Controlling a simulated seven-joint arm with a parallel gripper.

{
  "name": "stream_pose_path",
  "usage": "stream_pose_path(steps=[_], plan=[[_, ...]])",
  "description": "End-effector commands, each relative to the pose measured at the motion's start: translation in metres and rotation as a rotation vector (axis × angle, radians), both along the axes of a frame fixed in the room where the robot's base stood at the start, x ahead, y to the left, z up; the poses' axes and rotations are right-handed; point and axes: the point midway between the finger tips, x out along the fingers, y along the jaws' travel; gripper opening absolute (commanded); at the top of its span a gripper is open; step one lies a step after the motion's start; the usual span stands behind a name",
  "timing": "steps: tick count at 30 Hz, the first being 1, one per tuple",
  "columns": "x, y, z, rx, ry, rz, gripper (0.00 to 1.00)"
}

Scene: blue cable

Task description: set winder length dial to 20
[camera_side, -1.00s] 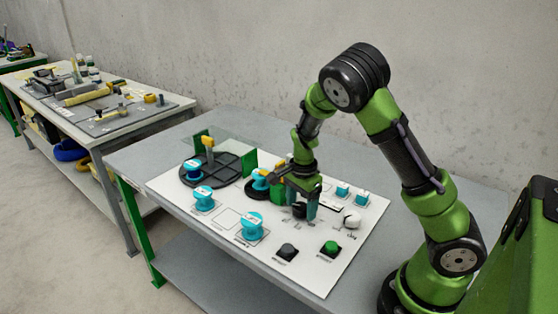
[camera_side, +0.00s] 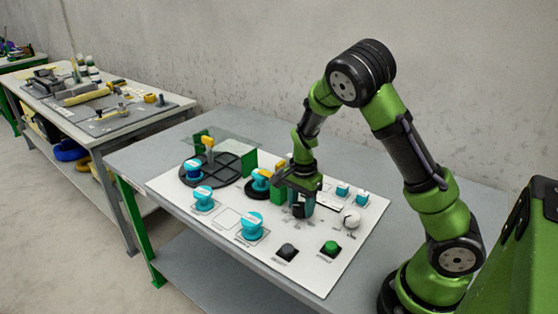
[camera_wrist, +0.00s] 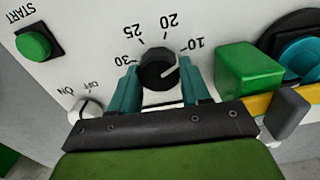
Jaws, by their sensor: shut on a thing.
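The length dial is a black round knob (camera_wrist: 158,68) on the white panel, in the middle of the wrist view. Numbers 10, 20, 25 and 30 are printed around it and appear upside down. Its white pointer line is at the lower right of the knob and points to the right, near the 10 and away from the 20. My gripper (camera_wrist: 160,84) has its teal fingers on the left and right of the knob, shut on it. In the side view my gripper (camera_side: 301,208) is low over the panel, with the dark knob (camera_side: 298,211) partly hidden between the fingers.
A green block (camera_wrist: 249,72) stands close right of my fingers in the wrist view. A white on/off knob (camera_wrist: 88,106) and green start button (camera_wrist: 33,44) are to the left. In the side view, teal spools (camera_side: 252,225) and a black button (camera_side: 287,250) sit on the panel.

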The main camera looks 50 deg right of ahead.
Motion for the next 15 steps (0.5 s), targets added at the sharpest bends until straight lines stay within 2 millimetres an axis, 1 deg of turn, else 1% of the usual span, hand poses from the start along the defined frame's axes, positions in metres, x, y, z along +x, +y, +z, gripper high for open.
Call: stream_pose_path(steps=[15], plan=[[0.0014, -0.0002, 0.0011, 0.002, -0.002, 0.446, 0.16]])
